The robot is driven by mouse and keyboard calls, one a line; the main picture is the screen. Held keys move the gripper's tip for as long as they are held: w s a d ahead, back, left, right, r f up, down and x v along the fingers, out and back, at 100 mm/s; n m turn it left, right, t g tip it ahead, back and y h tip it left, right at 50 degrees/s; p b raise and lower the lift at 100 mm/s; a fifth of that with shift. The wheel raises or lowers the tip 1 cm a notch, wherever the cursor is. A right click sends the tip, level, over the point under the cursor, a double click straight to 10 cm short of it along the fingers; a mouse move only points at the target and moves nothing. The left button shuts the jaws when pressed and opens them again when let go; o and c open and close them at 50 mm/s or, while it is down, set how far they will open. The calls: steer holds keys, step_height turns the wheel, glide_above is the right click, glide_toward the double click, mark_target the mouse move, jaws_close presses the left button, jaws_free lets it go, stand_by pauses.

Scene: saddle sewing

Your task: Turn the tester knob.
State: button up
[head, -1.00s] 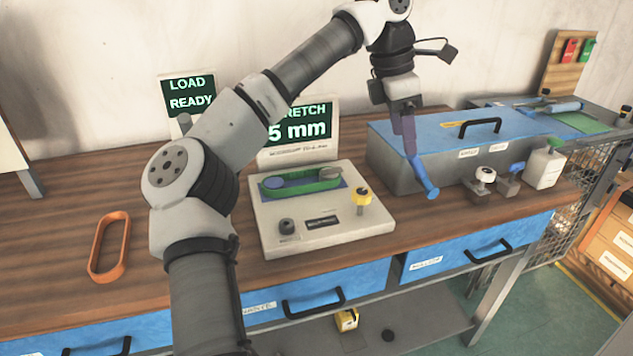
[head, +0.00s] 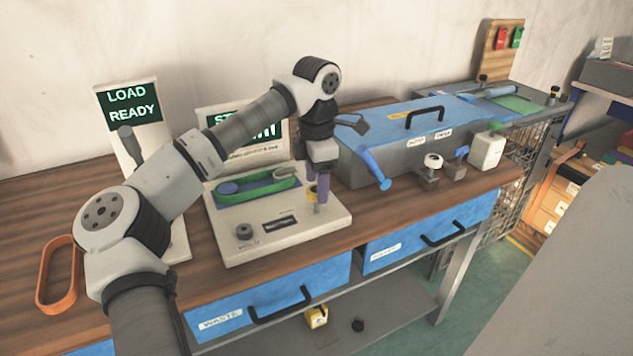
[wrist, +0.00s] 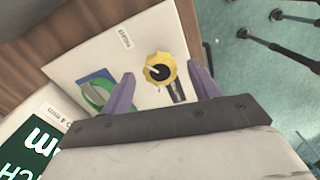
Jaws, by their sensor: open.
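The tester is a pale box (head: 300,236) on the bench. It carries a green belt around blue pulleys (head: 257,186), a black knob (head: 243,231) and a yellow knob (head: 311,194). My gripper (head: 318,200) points down at the yellow knob and partly hides it in the head view. In the wrist view, the yellow knob with its dark centre (wrist: 160,68) shows between the two purple fingertips of my gripper (wrist: 161,72). The fingers are open, with visible gaps on both sides of the knob.
A "LOAD READY" screen (head: 128,106) and a partly hidden green display (head: 265,131) stand behind. Right of the tester are a grey-blue case (head: 400,160), a blue handle (head: 375,170) and a white bottle (head: 487,151). An orange belt (head: 45,290) lies left.

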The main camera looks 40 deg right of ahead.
steer(key=shift+f, duration=0.6)
steer(key=c, duration=1)
